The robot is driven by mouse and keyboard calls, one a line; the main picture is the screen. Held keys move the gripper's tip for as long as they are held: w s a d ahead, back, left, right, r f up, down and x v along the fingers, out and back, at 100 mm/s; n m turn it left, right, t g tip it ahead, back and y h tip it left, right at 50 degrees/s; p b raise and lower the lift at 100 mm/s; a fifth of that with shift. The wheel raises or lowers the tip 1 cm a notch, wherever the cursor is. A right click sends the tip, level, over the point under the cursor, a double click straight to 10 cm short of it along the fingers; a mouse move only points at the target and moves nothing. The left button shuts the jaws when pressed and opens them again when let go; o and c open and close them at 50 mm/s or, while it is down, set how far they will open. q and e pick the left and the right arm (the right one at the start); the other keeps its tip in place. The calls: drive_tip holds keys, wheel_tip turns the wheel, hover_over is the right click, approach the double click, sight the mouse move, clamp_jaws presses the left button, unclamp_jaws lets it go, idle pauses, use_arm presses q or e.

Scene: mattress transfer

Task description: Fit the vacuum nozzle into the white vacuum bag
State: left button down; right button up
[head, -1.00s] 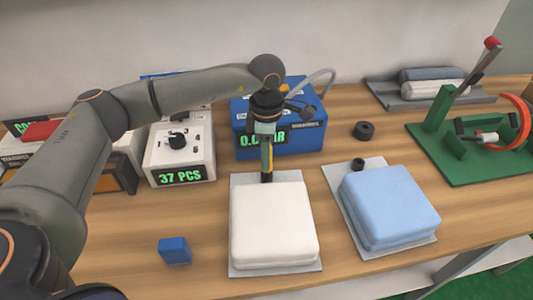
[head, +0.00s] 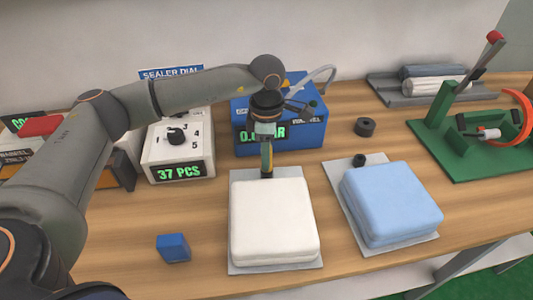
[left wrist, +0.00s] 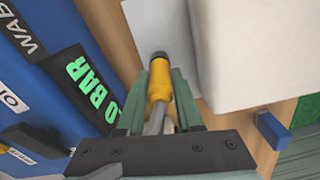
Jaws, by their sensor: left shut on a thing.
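The white vacuum bag (head: 273,222) lies flat on a pale sheet in the middle of the table; it also shows in the left wrist view (left wrist: 245,50). My left gripper (head: 267,160) points down at the bag's back edge. It is shut on the yellow vacuum nozzle (left wrist: 160,80), whose dark tip is over the pale sheet (left wrist: 158,25) beside the bag. I cannot tell whether the tip is inside the bag's opening. A grey hose (head: 318,76) shows behind the gripper. My right gripper is not in view.
A blue vacuum unit (head: 305,132) stands behind the bag. A blue bag (head: 392,203) lies to the right, with a black ring (head: 365,127) behind it. A white counter box (head: 180,150) and a blue block (head: 173,248) are to the left. A green fixture (head: 465,150) stands far right.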

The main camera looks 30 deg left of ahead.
use_arm(q)
drive_tip(key=shift+f, duration=0.1)
drive_tip(key=shift+c, duration=2.4)
unclamp_jaws()
